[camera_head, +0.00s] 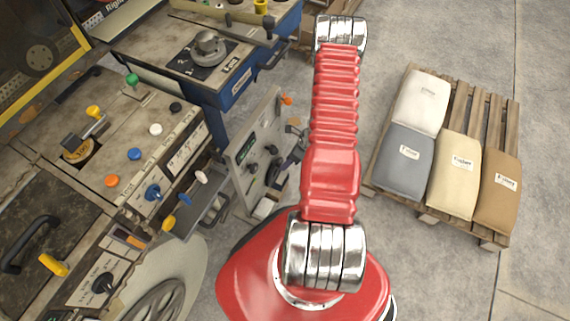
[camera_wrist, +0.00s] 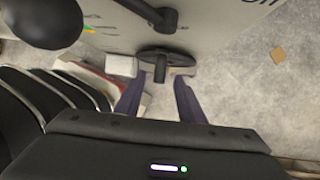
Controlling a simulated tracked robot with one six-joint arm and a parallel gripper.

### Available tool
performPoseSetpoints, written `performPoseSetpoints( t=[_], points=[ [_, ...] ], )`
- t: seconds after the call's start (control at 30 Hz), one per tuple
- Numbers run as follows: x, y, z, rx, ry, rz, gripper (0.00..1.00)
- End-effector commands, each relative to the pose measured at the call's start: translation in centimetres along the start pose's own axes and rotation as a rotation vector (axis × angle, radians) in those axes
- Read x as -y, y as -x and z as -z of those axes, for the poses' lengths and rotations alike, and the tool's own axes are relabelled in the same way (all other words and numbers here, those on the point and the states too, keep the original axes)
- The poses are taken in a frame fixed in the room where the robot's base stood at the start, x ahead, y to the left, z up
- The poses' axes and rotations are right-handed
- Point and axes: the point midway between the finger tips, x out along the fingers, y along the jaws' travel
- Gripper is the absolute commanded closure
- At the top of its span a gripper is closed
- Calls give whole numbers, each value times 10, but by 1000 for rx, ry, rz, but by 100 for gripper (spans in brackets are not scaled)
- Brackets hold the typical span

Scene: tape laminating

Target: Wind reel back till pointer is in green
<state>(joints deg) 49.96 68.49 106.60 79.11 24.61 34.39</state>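In the wrist view, a black disc-shaped knob with a short stem (camera_wrist: 162,63) stands out from a pale panel (camera_wrist: 215,32). My gripper (camera_wrist: 160,80) has two dark purple fingers, held apart, with the stem between their tips and a gap on each side. A small green, yellow and orange mark (camera_wrist: 88,31) shows beside a large black ball (camera_wrist: 42,22), which partly covers it. No pointer can be made out. In the head view, my gripper (camera_head: 291,163) is small and dark beside an upright grey panel (camera_head: 242,172) with black knobs. I cannot tell which part is the reel.
A blue cabinet (camera_head: 238,88) is behind the panel. A pallet (camera_head: 460,100) with several sacks stands right. The concrete floor at far right is clear.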

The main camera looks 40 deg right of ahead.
Motion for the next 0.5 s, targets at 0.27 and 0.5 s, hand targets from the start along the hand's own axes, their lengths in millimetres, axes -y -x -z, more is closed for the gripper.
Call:
performPoseSetpoints(
  t=[0.27,0.5],
  points=[
    [0,-26,0,0,-1,0,64],
    [0,-28,0,0,-1,0,64]
  ],
)
